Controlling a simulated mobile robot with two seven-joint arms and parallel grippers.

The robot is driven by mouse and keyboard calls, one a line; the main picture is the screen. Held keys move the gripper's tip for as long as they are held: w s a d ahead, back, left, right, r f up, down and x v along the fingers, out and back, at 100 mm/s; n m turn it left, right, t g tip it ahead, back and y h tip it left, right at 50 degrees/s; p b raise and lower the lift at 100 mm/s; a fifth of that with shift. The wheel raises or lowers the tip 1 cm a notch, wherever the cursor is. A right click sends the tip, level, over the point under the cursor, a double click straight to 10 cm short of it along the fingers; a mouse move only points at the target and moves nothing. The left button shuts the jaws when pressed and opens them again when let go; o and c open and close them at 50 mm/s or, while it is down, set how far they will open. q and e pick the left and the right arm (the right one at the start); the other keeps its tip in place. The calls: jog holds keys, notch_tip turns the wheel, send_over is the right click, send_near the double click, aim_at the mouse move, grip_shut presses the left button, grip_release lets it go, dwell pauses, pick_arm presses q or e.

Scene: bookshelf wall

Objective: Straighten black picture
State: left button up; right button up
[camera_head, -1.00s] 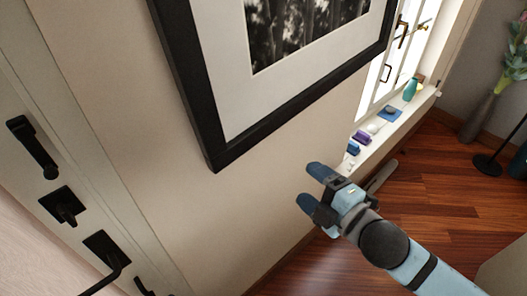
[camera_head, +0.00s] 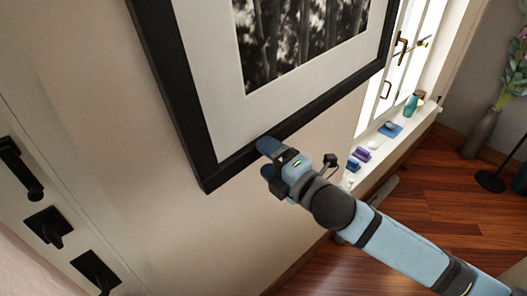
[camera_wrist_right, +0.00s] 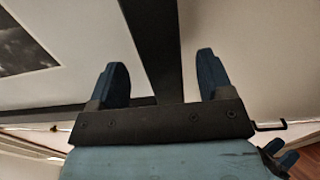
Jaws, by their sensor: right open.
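The black picture (camera_head: 190,120) hangs on the wall, with a black frame, a white mat and a dark photo of tree trunks. My right gripper (camera_head: 266,160) is open at the frame's bottom edge, right of the lower left corner. In the right wrist view, a black frame bar (camera_wrist_right: 150,40) runs between the two fingers (camera_wrist_right: 160,80), with a gap on each side. Part of my left gripper (camera_wrist_right: 284,158) seems to show small at the lower right there; its jaw is unclear.
A door with black handles (camera_head: 20,170) is at the left. A window sill (camera_head: 385,140) with small items, including a teal vase (camera_head: 410,104), is at the right. The wall below the picture is clear. A plant in a tall vase (camera_head: 480,133) stands on the wooden floor.

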aim_at(223, 160)
jog(key=shift+x, duration=0.95)
jog(key=shift+c, duration=0.2)
jog(key=c, duration=1.2)
jog(key=shift+m, duration=0.6)
jog(key=s+a, duration=0.1)
jog(key=a, duration=0.1)
jog(key=s+a+r+p, duration=0.1)
jog(key=s+a, duration=0.3)
jog(key=shift+a+r+p, duration=0.1)
jog(key=shift+r+p, duration=0.25)
jog(key=shift+c, duration=0.2)
jog(key=o, duration=1.3)
